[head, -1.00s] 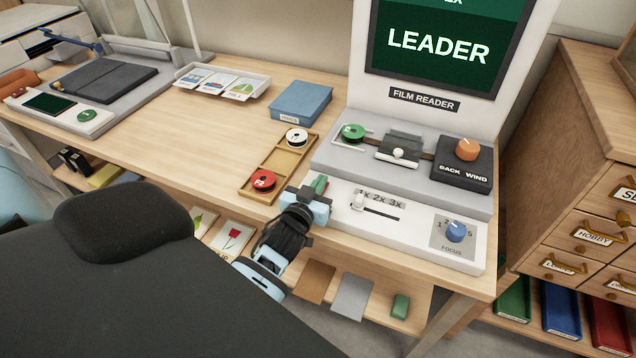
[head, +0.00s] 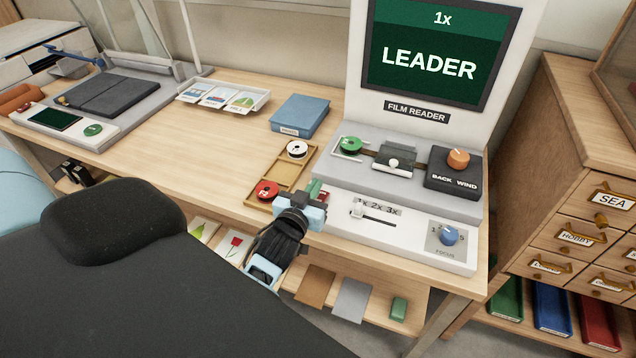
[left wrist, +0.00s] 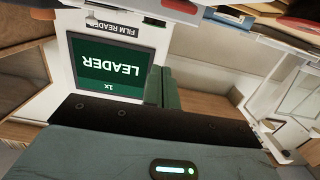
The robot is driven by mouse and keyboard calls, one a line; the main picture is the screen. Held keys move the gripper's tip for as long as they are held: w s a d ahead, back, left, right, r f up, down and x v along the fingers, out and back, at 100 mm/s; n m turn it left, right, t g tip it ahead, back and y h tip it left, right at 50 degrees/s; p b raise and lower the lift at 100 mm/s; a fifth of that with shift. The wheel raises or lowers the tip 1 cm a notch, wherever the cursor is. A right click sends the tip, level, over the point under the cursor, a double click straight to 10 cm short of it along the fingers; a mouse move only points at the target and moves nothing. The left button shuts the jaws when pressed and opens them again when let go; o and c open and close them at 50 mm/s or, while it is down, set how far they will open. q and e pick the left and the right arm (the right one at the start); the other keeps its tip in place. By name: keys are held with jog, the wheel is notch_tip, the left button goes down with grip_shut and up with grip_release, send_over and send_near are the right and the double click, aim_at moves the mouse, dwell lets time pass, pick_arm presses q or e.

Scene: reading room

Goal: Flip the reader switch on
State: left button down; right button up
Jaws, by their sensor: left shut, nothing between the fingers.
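The film reader (head: 330,173) stands at the right end of the desk. Its screen (head: 430,55) is lit green and reads "1x" and "LEADER"; the screen also shows upside down in the left wrist view (left wrist: 105,68). My left gripper (head: 315,188) is shut and empty at the left front corner of the reader's base. A small red patch shows beside its fingertips. The gripper covers that corner, so I cannot make out the reader switch or its position. The shut fingers show in the left wrist view (left wrist: 163,88). My right gripper is out of view.
The zoom slider (head: 357,210) and blue focus knob (head: 449,236) are on the reader's front, right of my gripper. A wooden tray (head: 280,178) with a red and a white reel lies close on the left. A blue box (head: 300,115) stands behind. The desk's middle is clear.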

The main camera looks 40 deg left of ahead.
pick_arm(q)
jog(key=s, duration=0.1)
jog(key=s+r, duration=0.1)
jog(key=s+d, duration=0.1)
jog(key=s, duration=0.1)
jog(key=shift+r, duration=0.4)
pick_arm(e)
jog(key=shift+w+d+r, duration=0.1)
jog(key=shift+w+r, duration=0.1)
pick_arm(q)
jog(key=s+d+f+m+g+h, duration=0.1)
jog(key=s+d+f, duration=0.3)
jog(key=s, duration=0.6)
jog(key=s+d+f+m+g+h+p, duration=0.1)
jog(key=s+d+f+m+g+h, duration=0.1)
jog(key=s+f, duration=0.7)
jog(key=s+d+f+m+g+h+p, duration=0.1)
jog(key=s+d+f+g, duration=0.4)
jog(key=s, duration=0.5)
notch_tip(320, 180, down, 2)
jog(key=shift+s+d+f+m+h, duration=0.2)
jog(key=shift+s+d+m+h, duration=0.1)
jog(key=shift+d+h, duration=0.55)
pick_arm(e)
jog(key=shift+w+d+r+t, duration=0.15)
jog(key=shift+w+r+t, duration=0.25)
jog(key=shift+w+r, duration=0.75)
